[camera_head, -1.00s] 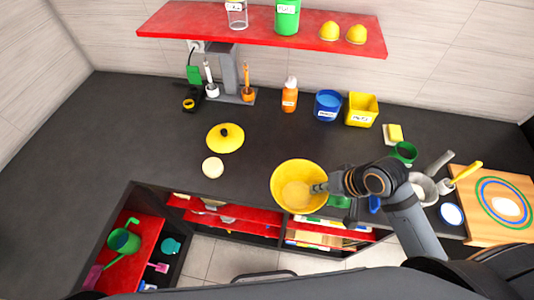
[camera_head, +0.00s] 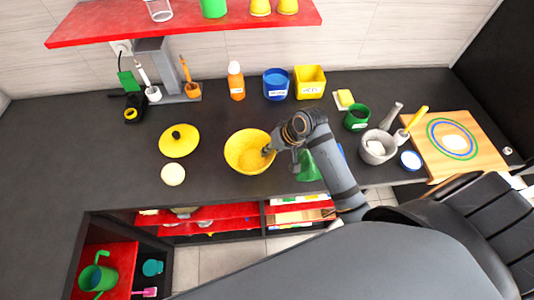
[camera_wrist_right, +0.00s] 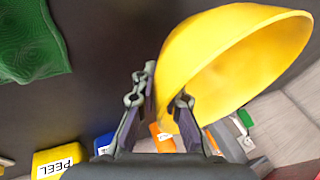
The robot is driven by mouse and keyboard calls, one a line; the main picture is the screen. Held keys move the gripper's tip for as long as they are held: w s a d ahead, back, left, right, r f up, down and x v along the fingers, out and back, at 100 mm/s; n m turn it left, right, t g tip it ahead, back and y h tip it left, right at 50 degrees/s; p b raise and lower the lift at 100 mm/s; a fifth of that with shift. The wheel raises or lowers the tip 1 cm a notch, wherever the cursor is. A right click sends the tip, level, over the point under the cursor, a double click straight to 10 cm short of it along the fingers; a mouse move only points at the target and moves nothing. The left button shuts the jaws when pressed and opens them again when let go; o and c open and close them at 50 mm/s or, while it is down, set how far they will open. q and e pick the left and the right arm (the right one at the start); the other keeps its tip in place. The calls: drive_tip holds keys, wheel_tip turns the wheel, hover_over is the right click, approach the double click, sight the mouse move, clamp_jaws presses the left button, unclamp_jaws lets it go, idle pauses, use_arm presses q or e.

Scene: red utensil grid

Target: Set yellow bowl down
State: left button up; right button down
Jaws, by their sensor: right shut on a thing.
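The yellow bowl (camera_head: 243,147) is over the dark counter in the head view, to the right of a yellow lid with a black knob (camera_head: 179,140). My right gripper (camera_head: 270,151) is shut on the bowl's right side. In the right wrist view my right gripper (camera_wrist_right: 162,98) has its fingers on either side of the wall of the yellow bowl (camera_wrist_right: 235,60). The pictures do not clearly show whether the bowl's base touches the counter. My left gripper is not in view.
A green cloth-like thing (camera_head: 308,167) lies right of the bowl. An orange bottle (camera_head: 236,82), blue container (camera_head: 276,85) and yellow box (camera_head: 310,82) stand behind. A mortar (camera_head: 377,147) and wooden board (camera_head: 458,163) are at right. A round cream disc (camera_head: 172,174) lies left.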

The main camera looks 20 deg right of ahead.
drive_tip(key=shift+w+f, duration=0.8)
drive_tip(key=shift+f, duration=0.15)
wheel_tip(320, 180, down, 2)
drive_tip(key=shift+f+p, duration=0.25)
drive_tip(key=shift+p, duration=0.55)
drive_tip(key=shift+d+f, duration=0.1)
drive_tip(key=shift+f, duration=0.15)
drive_tip(key=c, duration=1.4)
unclamp_jaws()
drive_tip(key=shift+s+f, duration=0.1)
drive_tip(key=shift+b+v, duration=0.45)
drive_tip(key=shift+v, duration=5.6)
